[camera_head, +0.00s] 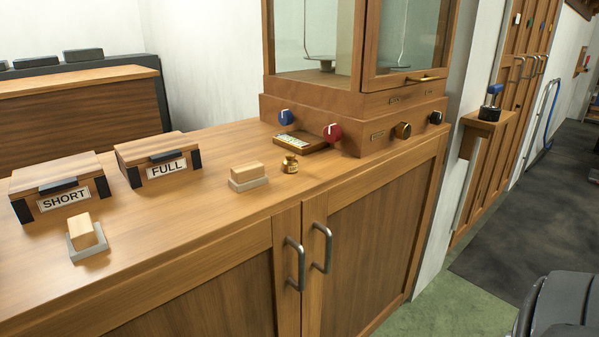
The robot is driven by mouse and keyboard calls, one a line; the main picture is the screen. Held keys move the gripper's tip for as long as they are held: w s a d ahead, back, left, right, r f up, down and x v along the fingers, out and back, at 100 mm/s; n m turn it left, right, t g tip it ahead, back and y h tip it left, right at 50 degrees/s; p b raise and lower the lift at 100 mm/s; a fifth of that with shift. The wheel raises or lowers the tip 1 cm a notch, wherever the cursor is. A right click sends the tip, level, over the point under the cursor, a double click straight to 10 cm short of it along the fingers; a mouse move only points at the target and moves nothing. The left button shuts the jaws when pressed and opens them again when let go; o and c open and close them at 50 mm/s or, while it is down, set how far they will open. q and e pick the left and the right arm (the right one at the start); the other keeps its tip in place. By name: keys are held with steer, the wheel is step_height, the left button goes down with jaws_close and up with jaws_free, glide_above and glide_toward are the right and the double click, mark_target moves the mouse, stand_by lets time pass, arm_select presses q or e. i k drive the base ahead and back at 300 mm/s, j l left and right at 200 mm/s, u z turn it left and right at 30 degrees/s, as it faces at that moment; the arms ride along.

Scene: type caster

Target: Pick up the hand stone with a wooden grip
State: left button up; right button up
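Two hand stones with wooden grips lie on the wooden counter. One hand stone (87,237) is at the left front, before the box marked SHORT, with a pale wooden block on a grey stone base. The other hand stone (248,177) is further right, near the counter's middle, beside a small brass weight-like piece. Both stand free, grey base down. Neither of my grippers shows in the head view. A dark rounded shape at the bottom right corner may be part of my own body.
Boxes marked SHORT (58,184) and FULL (158,157) stand behind the stones. A small brass piece (290,164) is close to the right-hand stone. A glazed cabinet (350,110) with knobs rises at the back right. Door handles (322,248) stick out from the counter's front.

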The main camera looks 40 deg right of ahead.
mark_target(248, 176)
steer(key=z, duration=0.45)
steer(key=k+l+z, duration=0.35)
steer(key=j, duration=0.1)
